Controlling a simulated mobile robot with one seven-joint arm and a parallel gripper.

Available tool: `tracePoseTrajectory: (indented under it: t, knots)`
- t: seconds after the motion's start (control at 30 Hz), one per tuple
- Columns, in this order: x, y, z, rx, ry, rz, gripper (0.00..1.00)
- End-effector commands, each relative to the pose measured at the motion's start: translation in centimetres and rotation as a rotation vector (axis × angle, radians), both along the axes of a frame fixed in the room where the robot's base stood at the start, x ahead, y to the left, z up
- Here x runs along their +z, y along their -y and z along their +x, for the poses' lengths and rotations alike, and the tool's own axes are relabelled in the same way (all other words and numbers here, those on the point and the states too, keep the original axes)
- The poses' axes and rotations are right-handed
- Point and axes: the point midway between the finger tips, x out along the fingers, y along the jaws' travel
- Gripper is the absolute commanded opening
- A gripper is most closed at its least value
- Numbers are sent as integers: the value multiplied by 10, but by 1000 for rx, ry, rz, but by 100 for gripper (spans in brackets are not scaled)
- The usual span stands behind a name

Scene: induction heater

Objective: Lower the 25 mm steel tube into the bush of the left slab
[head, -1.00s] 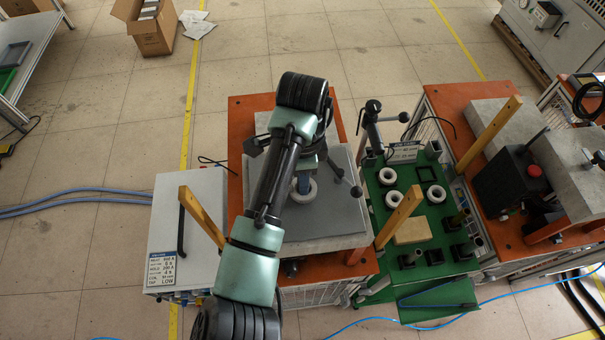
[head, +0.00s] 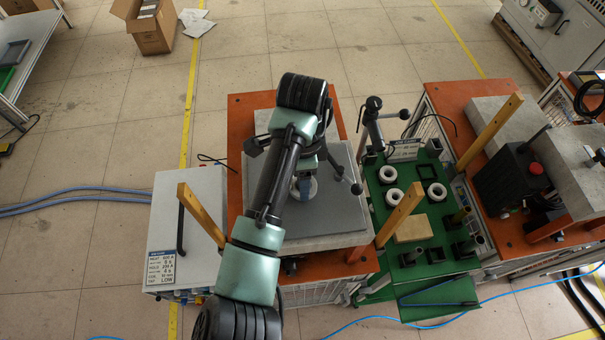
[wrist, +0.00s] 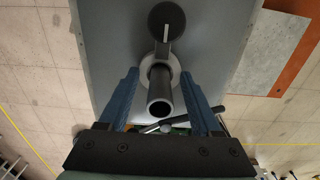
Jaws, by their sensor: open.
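The steel tube (wrist: 160,92), dark grey and hollow, points its open end at the wrist camera. Its far end meets the pale ring of the bush (wrist: 176,67) on the left slab (wrist: 110,45); how deep it sits is hidden. My gripper (wrist: 160,78) is open, with one blue finger on each side of the tube and a gap on both sides. In the head view, the grey left slab (head: 340,215) lies on an orange-topped bench, and my arm and a blue finger partly cover the bush (head: 312,188).
A black knob on a short arm (wrist: 167,20) stands close beside the bush. Wooden posts (head: 200,215) rise at the slab's front corners.

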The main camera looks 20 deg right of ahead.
Motion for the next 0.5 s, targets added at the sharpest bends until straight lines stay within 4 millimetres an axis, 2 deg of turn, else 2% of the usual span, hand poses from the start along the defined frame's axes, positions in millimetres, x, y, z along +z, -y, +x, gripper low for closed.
tracePoseTrajectory:
  t: [0.17,0.27,0.4,0.43,0.5]
  knots:
    - [7,0,1,-1,1,0,65]
    - [22,1,1,-2,6,-1,65]
    - [53,1,1,-3,7,-1,65]
    - [69,-1,2,-1,8,3,65]
    - [87,-2,2,0,6,4,65]
